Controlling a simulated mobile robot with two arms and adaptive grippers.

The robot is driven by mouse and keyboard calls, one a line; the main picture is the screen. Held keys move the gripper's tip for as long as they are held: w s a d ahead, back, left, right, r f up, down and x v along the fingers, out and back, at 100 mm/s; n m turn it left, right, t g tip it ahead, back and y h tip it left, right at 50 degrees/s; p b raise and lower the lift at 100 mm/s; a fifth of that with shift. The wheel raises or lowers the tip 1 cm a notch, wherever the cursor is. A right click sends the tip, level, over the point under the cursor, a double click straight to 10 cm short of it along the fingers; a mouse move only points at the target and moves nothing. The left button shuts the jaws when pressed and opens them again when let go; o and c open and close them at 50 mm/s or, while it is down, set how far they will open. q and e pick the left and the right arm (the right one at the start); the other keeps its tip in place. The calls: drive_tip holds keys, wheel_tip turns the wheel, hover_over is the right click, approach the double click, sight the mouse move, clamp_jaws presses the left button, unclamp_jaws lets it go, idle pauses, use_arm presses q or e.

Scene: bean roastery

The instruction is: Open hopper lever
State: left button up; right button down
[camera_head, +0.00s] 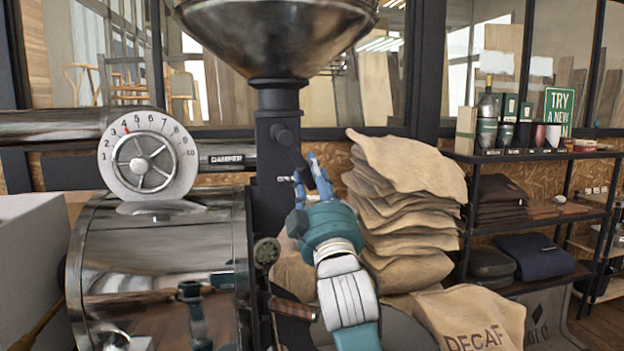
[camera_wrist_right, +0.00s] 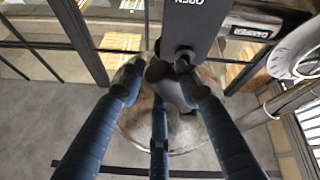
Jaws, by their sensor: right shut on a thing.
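The hopper lever (camera_head: 292,152) is a dark handle on the front of the black column (camera_head: 268,190) beneath the metal hopper (camera_head: 275,38). It slopes down to the right from its pivot. My right gripper (camera_head: 312,172), with blue fingers and a teal palm, is shut on the lever's lower end. In the right wrist view the blue fingers close around the dark lever (camera_wrist_right: 172,88), whose end they partly hide. The word OPEN shows upside down on the column (camera_wrist_right: 195,25). My left gripper is not in view.
A damper dial (camera_head: 150,157) and the shiny roaster drum (camera_head: 155,265) stand left of the column. Stacked tan sacks (camera_head: 410,205) are close behind my right gripper. A black shelf (camera_head: 530,220) with goods stands at the right.

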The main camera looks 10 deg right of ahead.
drive_tip(key=shift+w+a+f, duration=0.1)
drive_tip(key=shift+f, duration=0.15)
drive_tip(key=c, duration=1.3)
unclamp_jaws()
drive_tip(key=shift+o, duration=0.6)
drive_tip(key=shift+r, duration=0.15)
drive_tip(key=v, duration=1.2)
drive_tip(key=shift+a, duration=0.1)
